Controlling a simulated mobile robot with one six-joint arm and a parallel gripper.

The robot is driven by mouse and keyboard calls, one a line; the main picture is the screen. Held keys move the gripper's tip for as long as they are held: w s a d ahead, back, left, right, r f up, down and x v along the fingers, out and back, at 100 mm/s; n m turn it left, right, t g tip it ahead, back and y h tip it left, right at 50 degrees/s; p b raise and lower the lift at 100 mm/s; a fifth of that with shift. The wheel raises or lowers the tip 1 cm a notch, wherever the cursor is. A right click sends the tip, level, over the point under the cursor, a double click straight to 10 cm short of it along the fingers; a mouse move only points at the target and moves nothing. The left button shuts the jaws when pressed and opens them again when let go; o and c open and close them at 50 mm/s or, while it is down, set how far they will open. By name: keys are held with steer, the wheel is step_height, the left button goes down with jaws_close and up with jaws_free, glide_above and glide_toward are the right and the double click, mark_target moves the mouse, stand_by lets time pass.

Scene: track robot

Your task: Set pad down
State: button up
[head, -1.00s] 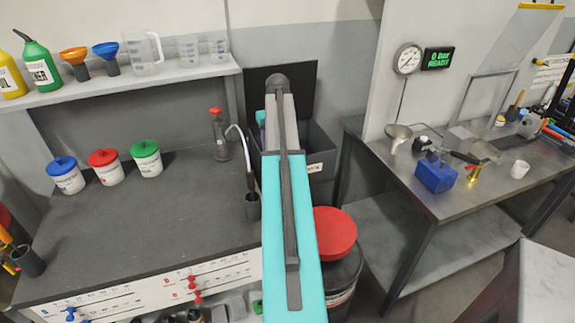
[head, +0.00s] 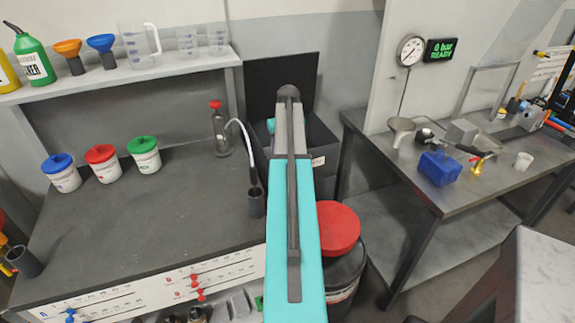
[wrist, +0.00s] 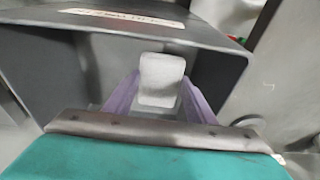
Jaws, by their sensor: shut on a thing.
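The pad (wrist: 160,82) is a small whitish block with rounded corners in the wrist view. My gripper (wrist: 160,98) is shut on it, with a pale purple finger on each side. Behind the pad are the grey walls of a dark bin (wrist: 215,65) with a pale label on its edge. In the head view the same kind of labelled dark bin (head: 323,148) stands beyond my arm. My arm hides the gripper and pad there. I cannot tell how far the pad is from the bin's floor.
A dark upright panel (head: 265,82) stands behind the bin. A workbench (head: 150,215) with lidded tubs is at left. A red-lidded drum (head: 338,228) stands right of my arm. A metal table (head: 425,185) with a blue block and tools is farther right.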

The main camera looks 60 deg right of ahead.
steer(key=shift+f+p, duration=0.65)
steer(key=shift+f, duration=2.2)
steer(key=shift+f+p, duration=0.5)
steer(key=shift+f, duration=1.35)
steer(key=shift+f, duration=0.15)
steer(key=o, duration=1.4)
steer(key=shift+s+a+r+b, duration=0.3)
steer(key=shift+r+b, duration=0.1)
steer(key=shift+r, duration=1.6)
steer(key=shift+s+a+r+b, duration=0.15)
steer(key=shift+s+r+b, duration=0.25)
steer(key=shift+r, duration=1.65)
steer(key=shift+s+a+r+b, duration=0.25)
steer(key=shift+r+b, duration=0.15)
steer(key=shift+r, duration=1.6)
